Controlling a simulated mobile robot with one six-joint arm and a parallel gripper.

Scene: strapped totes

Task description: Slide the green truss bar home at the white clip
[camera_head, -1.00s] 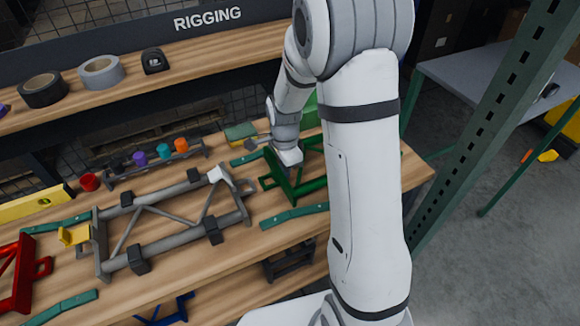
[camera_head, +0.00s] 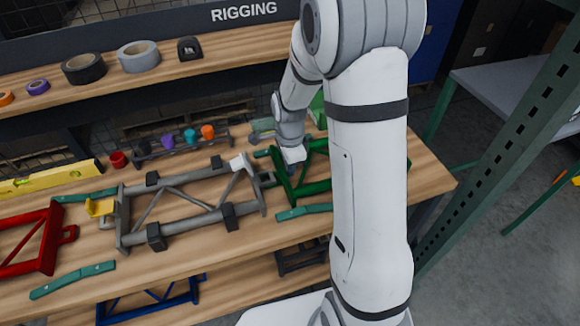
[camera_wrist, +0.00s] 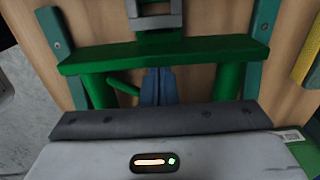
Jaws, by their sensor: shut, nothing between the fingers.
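The green truss bar (camera_head: 312,188) lies on the bench right of the grey truss (camera_head: 180,222). The white clip (camera_head: 238,162) sits on the grey truss's upper right corner. In the wrist view, the green bar's end plate (camera_wrist: 205,53) crosses the picture, and a grey loop (camera_wrist: 153,22) meets its green end lug; I cannot tell whether they are fully seated. My gripper (camera_head: 293,160) points down inside the green frame, close behind that end plate. Its fingers (camera_wrist: 158,82) are together, with nothing between them; whether they touch the plate is unclear.
Flat green strips (camera_head: 304,212) lie beside the trusses. A red truss (camera_head: 30,240) and a yellow clip (camera_head: 100,207) are on the left. Coloured cups (camera_head: 190,136) stand in a rack behind. A green post (camera_head: 490,130) rises at the right.

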